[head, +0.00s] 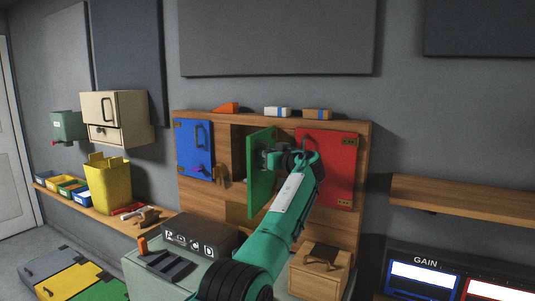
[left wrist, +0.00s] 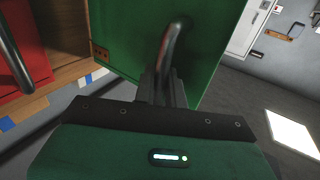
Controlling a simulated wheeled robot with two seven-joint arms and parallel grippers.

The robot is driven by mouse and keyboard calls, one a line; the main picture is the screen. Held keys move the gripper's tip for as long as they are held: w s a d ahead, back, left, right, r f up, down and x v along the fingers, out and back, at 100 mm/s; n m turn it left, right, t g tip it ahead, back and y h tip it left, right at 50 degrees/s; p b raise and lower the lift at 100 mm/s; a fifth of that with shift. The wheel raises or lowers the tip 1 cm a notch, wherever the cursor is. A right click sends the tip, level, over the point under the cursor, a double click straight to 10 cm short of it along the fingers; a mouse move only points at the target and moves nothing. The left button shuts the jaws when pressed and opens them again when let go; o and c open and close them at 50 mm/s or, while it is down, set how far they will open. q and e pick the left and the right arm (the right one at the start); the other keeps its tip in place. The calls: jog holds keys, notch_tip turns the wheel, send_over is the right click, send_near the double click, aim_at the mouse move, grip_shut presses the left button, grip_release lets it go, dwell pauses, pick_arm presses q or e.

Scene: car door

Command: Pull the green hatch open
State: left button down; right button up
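The green hatch (head: 260,178) stands swung out from the wooden cabinet, with a dark opening showing on its left. In the left wrist view the green hatch (left wrist: 122,38) fills the upper middle, with its dark curved handle (left wrist: 174,35). My left gripper (head: 270,157) is at the hatch's right-hand face. In the left wrist view its dark fingers (left wrist: 166,86) are closed around the lower end of the handle. The exact finger contact is partly hidden in shadow. My right gripper is not in view.
The red hatch (head: 340,160) is shut, close to the right of my arm. The blue hatch (head: 192,148) is shut on the left. A wooden block (head: 320,258) and a dark lettered box (head: 198,235) stand below. Small blocks lie on the cabinet top (head: 250,115).

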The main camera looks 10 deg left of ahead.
pick_arm(q)
jog(key=c, duration=1.8)
grip_release()
jog(key=shift+r, duration=0.2)
jog(key=shift+w+f, duration=0.2)
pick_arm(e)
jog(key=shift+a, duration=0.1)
pick_arm(q)
jog(key=shift+s, duration=0.15)
